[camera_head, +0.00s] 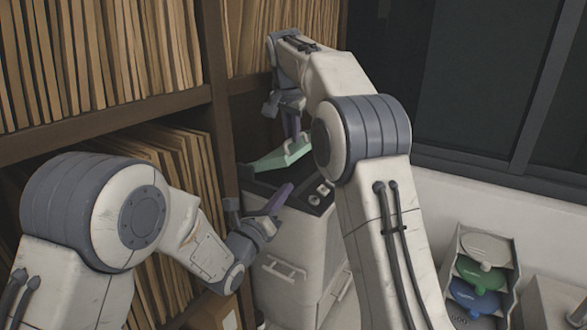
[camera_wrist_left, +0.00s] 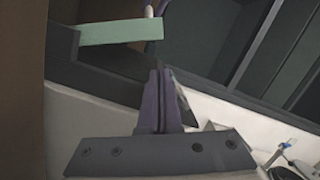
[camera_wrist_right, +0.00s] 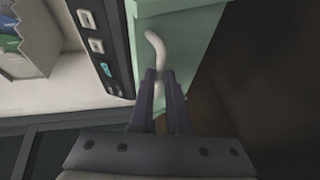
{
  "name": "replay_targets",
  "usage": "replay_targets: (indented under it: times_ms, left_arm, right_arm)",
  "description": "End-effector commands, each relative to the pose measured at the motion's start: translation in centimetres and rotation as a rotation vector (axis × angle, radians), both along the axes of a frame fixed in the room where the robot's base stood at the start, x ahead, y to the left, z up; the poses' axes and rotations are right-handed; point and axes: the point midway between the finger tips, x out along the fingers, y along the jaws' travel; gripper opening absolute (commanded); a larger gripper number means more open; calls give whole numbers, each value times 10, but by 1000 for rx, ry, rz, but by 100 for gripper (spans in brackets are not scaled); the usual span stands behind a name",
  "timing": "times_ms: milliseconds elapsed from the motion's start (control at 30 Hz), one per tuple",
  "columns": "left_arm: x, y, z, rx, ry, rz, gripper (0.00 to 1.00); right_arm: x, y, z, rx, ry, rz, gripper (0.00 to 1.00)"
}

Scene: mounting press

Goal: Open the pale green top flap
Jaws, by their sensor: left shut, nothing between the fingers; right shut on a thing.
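The pale green top flap (camera_head: 284,157) sits on top of the grey press cabinet (camera_head: 295,262) and looks tilted in the head view. It also shows in the left wrist view (camera_wrist_left: 105,34) and the right wrist view (camera_wrist_right: 197,50). A curved cream handle (camera_wrist_right: 156,50) stands out from the flap. My right gripper (camera_head: 292,138) comes down from above and is shut on this handle, seen between its fingers in the right wrist view (camera_wrist_right: 159,85). My left gripper (camera_head: 281,197) is shut and empty, in front of the flap and apart from it, over the cabinet's top.
A dark control panel (camera_head: 318,196) with switches lies on the cabinet top, right of my left gripper. Shelves of folders (camera_head: 100,60) stand close behind and left. A rack with green and blue lidded items (camera_head: 478,285) stands at the lower right.

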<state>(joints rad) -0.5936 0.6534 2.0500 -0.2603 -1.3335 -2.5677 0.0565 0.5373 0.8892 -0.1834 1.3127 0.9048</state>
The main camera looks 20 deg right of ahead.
Motion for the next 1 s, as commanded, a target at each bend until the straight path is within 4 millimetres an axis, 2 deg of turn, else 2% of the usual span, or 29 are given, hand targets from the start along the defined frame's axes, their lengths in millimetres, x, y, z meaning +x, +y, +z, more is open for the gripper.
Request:
replay_targets:
  times_ms: [33, 167, 700, 1000]
  left_arm:
    - [3, 7, -3, -4, -16, 22, 0]
    - [9, 12, -3, -10, -43, 50, 0]
    - [64, -46, 16, -12, -44, 51, 0]
    - [73, -56, 19, -11, -42, 50, 0]
  right_arm:
    - [2, 6, -8, 12, 8, 10, 0]
    - [2, 6, -7, 12, 8, 10, 0]
    - [2, 6, -8, 12, 8, 10, 0]
    - [2, 6, -8, 12, 8, 10, 0]
